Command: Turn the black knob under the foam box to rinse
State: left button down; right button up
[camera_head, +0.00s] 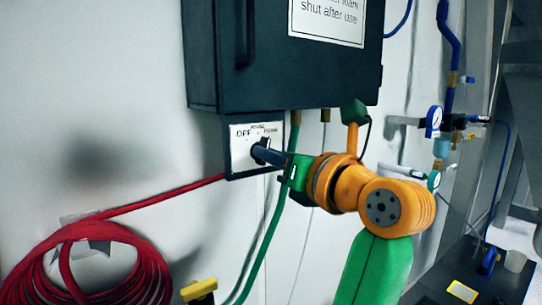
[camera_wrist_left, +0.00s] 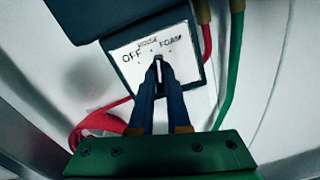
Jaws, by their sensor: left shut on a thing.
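The black knob (camera_head: 262,146) sits on a white label plate (camera_head: 242,136) on a small dark housing under the dark foam box (camera_head: 285,60). The plate reads OFF at left, RINSE in small print at top middle and FOAM at right. My left gripper (camera_head: 266,153) is shut on the knob. In the left wrist view the knob (camera_wrist_left: 158,63) stands between the fingertips of my left gripper (camera_wrist_left: 158,72), which hide part of it. Its visible end points up, roughly toward the middle mark; its exact angle is hard to tell. My right gripper is out of view.
A coiled red hose (camera_head: 95,255) hangs on the wall at lower left and runs to the housing. A green hose (camera_head: 270,235) drops behind my left arm. Blue pipes and gauges (camera_head: 433,121) are at right. A yellow object (camera_head: 199,290) shows at the bottom edge.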

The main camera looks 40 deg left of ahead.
pick_arm(q)
jog(key=shift+r+n, duration=0.1)
jog(key=shift+n, duration=1.5)
jog(key=c, duration=0.9)
grip_release()
jog(key=b+v, duration=0.2)
jog(key=v, duration=0.5)
